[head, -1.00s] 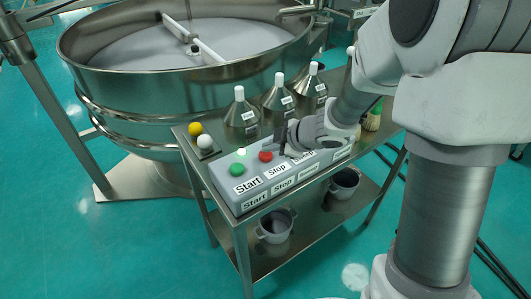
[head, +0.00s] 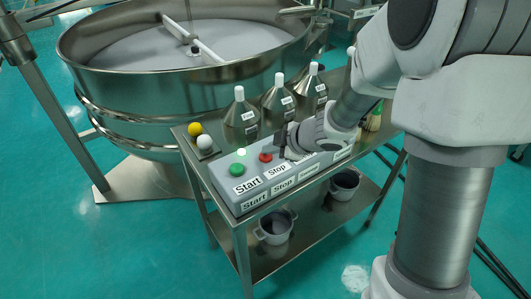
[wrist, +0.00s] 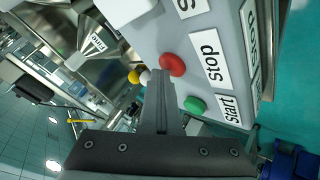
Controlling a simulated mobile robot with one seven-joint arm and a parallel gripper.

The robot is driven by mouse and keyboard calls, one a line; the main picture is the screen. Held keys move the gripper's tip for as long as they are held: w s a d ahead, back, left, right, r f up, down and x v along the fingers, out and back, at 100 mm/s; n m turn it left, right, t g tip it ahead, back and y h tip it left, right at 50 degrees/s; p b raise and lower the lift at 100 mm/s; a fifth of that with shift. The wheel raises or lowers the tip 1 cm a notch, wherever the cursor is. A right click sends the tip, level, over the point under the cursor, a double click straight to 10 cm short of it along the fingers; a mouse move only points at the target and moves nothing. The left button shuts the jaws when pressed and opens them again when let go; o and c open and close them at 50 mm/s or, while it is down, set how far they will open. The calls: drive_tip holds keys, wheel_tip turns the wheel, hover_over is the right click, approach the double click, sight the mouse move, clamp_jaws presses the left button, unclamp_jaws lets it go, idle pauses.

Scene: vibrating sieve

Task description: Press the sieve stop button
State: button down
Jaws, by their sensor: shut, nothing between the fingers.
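The red stop button (head: 265,157) is on a grey control box (head: 222,184) on the metal cart, behind the "Stop" label (head: 277,171). The green start button (head: 237,169) is to its left. My gripper (head: 281,146) is shut and empty, just right of the red button in the head view. In the wrist view, my shut fingers (wrist: 159,80) point toward the red button (wrist: 172,65), whose round cap shows just beyond the fingertips. The green button (wrist: 195,105) is to the right of the fingers. I cannot tell whether the fingertips touch the red button.
Metal flasks with white caps (head: 278,97) stand behind the control box. A yellow ball (head: 195,128) and a white ball (head: 205,142) sit at the cart's left. The large round sieve (head: 100,98) stands behind. Pots (head: 274,228) are on the lower shelf.

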sight(270, 157)
drive_tip(key=shift+r, duration=0.15)
drive_tip(key=shift+r+p, duration=0.8)
drive_tip(key=shift+p, duration=0.3)
drive_tip(key=shift+r, duration=0.1)
wheel_tip(270, 157, up, 5)
drive_tip(key=p, duration=0.5)
